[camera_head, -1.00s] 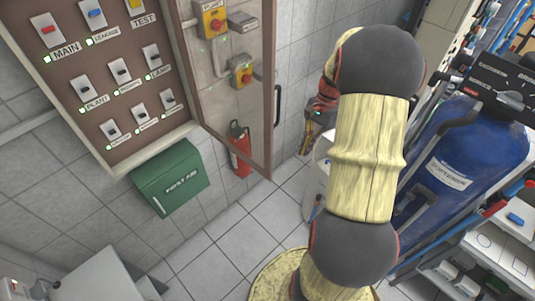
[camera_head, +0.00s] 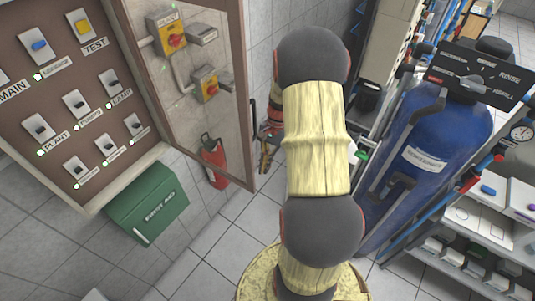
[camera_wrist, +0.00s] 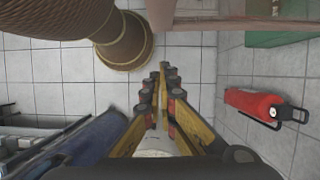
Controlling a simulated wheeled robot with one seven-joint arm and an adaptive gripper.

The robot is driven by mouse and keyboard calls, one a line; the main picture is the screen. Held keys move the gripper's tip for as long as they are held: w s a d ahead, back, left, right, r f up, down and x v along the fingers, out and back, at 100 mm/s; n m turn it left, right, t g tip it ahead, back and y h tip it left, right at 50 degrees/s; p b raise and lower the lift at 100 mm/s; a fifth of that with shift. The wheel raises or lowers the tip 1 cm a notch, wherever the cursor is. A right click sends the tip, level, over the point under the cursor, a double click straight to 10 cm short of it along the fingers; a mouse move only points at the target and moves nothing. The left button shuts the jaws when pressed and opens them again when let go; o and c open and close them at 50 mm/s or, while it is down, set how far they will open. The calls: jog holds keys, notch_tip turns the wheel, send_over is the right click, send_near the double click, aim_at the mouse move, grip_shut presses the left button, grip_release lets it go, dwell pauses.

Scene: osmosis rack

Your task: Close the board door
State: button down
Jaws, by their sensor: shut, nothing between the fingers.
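The board door (camera_head: 245,120) is a framed, see-through panel standing open, swung out from the right side of the brown switch board (camera_head: 60,95). A dark handle sits on its free edge, partly visible. My gripper (camera_head: 265,155) is just right of that edge, partly hidden behind my arm; contact cannot be made out. In the wrist view my gripper (camera_wrist: 162,82) has its yellow fingers brought together with nothing between them, above the tiled floor. A pale pinkish bar (camera_wrist: 235,25), likely the door's lower frame, crosses the top of that view.
A green first aid box (camera_head: 147,203) hangs below the board. A red fire extinguisher (camera_head: 214,162) stands by the wall beyond the door and shows in the wrist view (camera_wrist: 255,103). A blue tank (camera_head: 425,150) and shelves crowd the right. Open floor (camera_head: 205,240) lies below the door.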

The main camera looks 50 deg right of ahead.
jog(key=shift+s+a+f+p, duration=0.15)
jog(key=shift+a+p, duration=0.1)
jog(key=shift+a, duration=0.8)
jog(key=shift+s+a+f+p, duration=0.15)
jog(key=shift+a+p, duration=0.1)
jog(key=shift+a, duration=0.8)
